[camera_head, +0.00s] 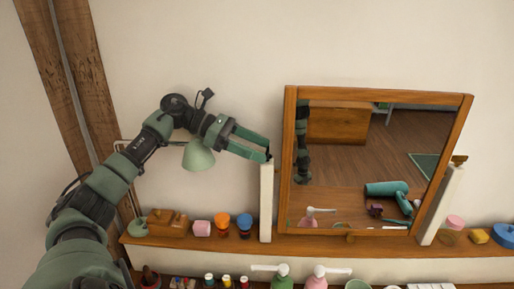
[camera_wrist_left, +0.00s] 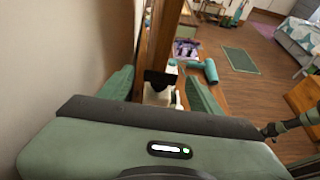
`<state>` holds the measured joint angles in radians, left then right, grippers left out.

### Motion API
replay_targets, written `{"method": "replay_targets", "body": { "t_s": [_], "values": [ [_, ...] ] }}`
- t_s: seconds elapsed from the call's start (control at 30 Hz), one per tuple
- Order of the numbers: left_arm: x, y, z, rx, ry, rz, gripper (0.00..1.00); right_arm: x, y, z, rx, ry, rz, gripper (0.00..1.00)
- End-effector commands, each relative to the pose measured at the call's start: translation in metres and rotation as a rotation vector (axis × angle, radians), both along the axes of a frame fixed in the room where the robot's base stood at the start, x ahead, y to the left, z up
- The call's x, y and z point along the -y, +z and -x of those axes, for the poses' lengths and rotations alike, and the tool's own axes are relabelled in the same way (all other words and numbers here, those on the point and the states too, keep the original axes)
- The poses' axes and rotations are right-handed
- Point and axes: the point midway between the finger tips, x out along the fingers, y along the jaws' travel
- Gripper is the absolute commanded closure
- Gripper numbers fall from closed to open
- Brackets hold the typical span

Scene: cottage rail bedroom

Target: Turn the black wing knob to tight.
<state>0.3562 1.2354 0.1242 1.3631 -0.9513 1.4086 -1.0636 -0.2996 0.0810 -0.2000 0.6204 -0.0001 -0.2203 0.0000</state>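The black wing knob (camera_wrist_left: 160,78) shows in the left wrist view as a dark, flat wing between my fingers, in front of the mirror's wooden side frame. In the head view it is mostly hidden by my fingertips at the top of the left white post (camera_head: 266,200). The wood-framed mirror (camera_head: 290,150) stands tilted between two white posts. My left gripper (camera_head: 266,153) is at the knob with its fingers apart, one on each side; it also shows in the left wrist view (camera_wrist_left: 160,92). I see no clear finger contact. My right gripper is not in view.
A green lamp (camera_head: 198,155) stands behind my left forearm. Orange and blue jars (camera_head: 222,224), a pink block and a wooden box sit on the shelf (camera_head: 190,246) below. A brass-coloured knob (camera_head: 459,160) tops the right post. Bottles stand in front of the mirror.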

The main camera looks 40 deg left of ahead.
Motion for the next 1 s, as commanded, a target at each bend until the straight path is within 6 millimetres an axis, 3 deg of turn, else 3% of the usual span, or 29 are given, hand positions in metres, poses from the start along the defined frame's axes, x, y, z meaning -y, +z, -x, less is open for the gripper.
{"method": "replay_targets", "body": {
  "t_s": [0.27,0.5,1.0],
  "values": [
    [0.0,0.016,0.0,0.005,-0.001,-0.002,0.36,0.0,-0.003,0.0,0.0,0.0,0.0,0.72],
    [0.0,0.063,0.0,0.006,0.001,-0.001,0.36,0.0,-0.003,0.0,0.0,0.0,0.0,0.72],
    [0.0,0.161,0.0,0.007,-0.002,0.003,0.36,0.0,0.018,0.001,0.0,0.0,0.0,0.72]
  ]
}}
